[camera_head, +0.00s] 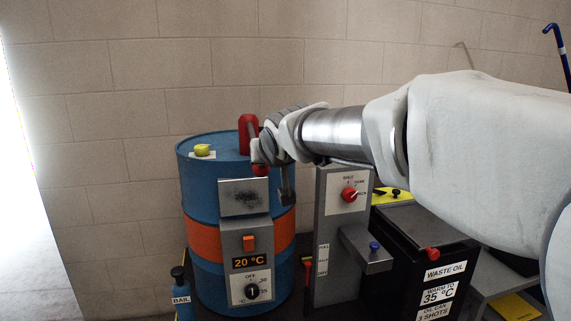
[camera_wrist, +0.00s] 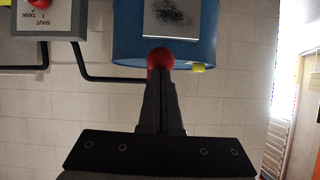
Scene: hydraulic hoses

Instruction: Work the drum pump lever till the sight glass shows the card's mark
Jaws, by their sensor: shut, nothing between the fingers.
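The blue drum (camera_head: 195,185) with an orange band stands left of centre; it also shows at the top of the wrist view (camera_wrist: 125,40). A red upright part (camera_head: 246,135) rises from its top. A red ball knob (camera_head: 260,170) shows beside my gripper (camera_head: 272,160); in the wrist view the red ball (camera_wrist: 160,57) is at the tips of my shut, empty gripper (camera_wrist: 160,75). I cannot tell whether they touch. A grey plate with a dark speckled patch (camera_head: 244,197) is on the drum's front. A white card (camera_head: 437,295) reads "warm to 35 °C, oil can 3 shots". No sight glass level is readable.
A display (camera_head: 249,262) reads 20 °C above a dial (camera_head: 252,291). A grey post (camera_head: 330,250) carries a red valve knob (camera_head: 349,194). A black waste oil bin (camera_head: 405,250) stands right of it, a blue bottle (camera_head: 180,290) at lower left. A block wall is behind.

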